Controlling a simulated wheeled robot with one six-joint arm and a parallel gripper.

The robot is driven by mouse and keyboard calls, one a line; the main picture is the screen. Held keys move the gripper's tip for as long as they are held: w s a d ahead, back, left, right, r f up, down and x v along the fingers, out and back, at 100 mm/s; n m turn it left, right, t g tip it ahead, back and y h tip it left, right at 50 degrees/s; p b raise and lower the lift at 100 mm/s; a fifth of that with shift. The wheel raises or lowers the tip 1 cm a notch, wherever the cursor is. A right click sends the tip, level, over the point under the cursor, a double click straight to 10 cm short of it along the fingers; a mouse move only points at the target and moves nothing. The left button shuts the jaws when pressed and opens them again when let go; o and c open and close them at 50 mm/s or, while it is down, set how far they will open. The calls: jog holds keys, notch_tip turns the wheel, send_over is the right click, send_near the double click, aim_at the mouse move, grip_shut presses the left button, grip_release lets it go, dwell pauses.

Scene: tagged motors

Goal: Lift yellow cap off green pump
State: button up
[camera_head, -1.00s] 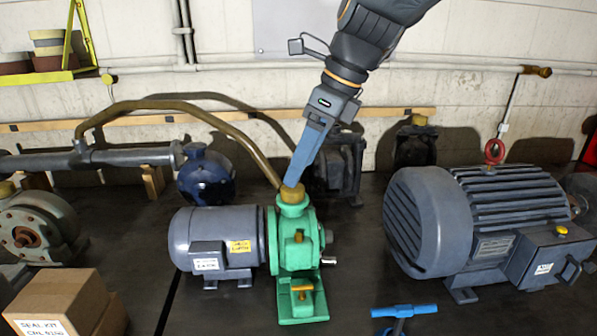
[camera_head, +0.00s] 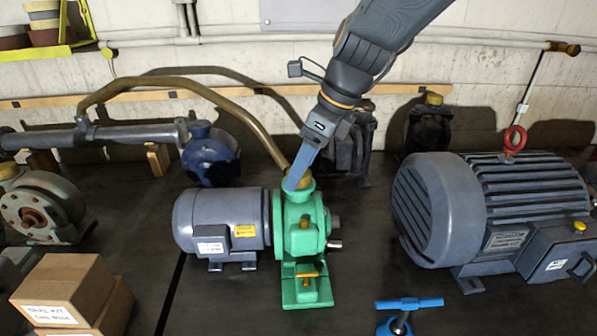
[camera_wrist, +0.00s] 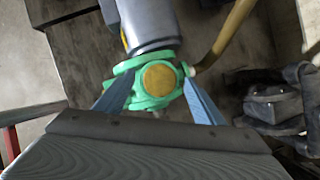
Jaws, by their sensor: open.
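The green pump (camera_head: 300,235) stands on the dark bench, joined to a grey motor (camera_head: 215,222) on its left. The yellow cap (camera_head: 303,174) sits on top of the pump's green neck, partly hidden behind a blue finger in the head view. In the wrist view the cap (camera_wrist: 160,79) shows as a round yellow disc in the green collar. My gripper (camera_head: 295,186) reaches down from above at a slant. Its blue fingers are open, one on each side of the cap and collar in the wrist view (camera_wrist: 160,100); contact cannot be told.
A brown hose (camera_head: 225,118) curves down behind the pump neck. A large grey motor (camera_head: 490,210) stands right, cardboard boxes (camera_head: 70,290) front left. A blue T-handle (camera_head: 408,304) is at the front. A dark pump (camera_wrist: 275,105) is close by my right finger in the wrist view.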

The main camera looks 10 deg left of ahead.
jog(key=c, duration=1.1)
jog(key=shift+c, duration=0.2)
notch_tip(320, 180, up, 13)
jog(key=p, duration=0.2)
jog(key=shift+p, duration=0.35)
